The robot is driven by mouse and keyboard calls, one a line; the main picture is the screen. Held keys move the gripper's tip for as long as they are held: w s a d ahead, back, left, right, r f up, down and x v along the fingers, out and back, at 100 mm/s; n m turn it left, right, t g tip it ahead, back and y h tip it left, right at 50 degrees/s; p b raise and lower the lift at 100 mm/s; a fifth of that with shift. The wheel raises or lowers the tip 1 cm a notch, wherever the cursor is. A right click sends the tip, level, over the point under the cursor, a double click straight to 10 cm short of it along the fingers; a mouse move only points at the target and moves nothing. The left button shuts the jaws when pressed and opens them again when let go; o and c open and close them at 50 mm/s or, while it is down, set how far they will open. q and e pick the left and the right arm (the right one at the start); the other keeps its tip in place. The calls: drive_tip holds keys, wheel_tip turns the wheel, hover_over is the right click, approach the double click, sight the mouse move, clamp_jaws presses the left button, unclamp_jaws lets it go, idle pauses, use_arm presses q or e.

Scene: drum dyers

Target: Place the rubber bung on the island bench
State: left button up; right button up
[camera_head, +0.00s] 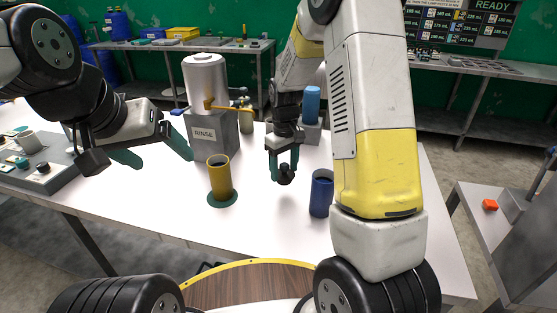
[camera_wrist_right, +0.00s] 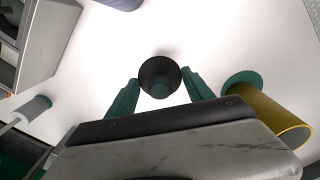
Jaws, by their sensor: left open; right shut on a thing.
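The black rubber bung (camera_head: 285,174) is between the fingertips of my right gripper (camera_head: 283,165), over the white island bench (camera_head: 270,235). My left gripper (camera_head: 160,153) is open and empty over the left part of the bench.
A yellow cylinder (camera_head: 219,182) on a teal base stands left of the bung. A blue cylinder (camera_head: 321,194) stands to its right. The RINSE unit (camera_head: 212,130) with its metal tank is behind. A control panel (camera_head: 40,165) sits at the left. The bench's front middle is clear.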

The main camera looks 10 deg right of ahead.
sight(286, 172)
drive_tip(key=w, duration=0.1)
drive_tip(key=w+d, duration=0.1)
drive_tip(key=w, duration=0.1)
drive_tip(key=shift+w+f, duration=0.1)
drive_tip(key=shift+f, duration=1.8)
drive_tip(key=shift+f, duration=0.15)
drive_tip(key=o, duration=1.4)
wheel_tip(286, 172, up, 12)
drive_tip(key=s+d+r+m+t+y, duration=0.1)
drive_tip(key=s+r+m+t+y, duration=0.15)
drive_tip(key=s+r, duration=1.05)
drive_tip(key=s+r+m+t, duration=0.2)
drive_tip(key=s+m+t, duration=0.1)
drive_tip(key=s, duration=1)
drive_tip(key=shift+t, duration=0.35)
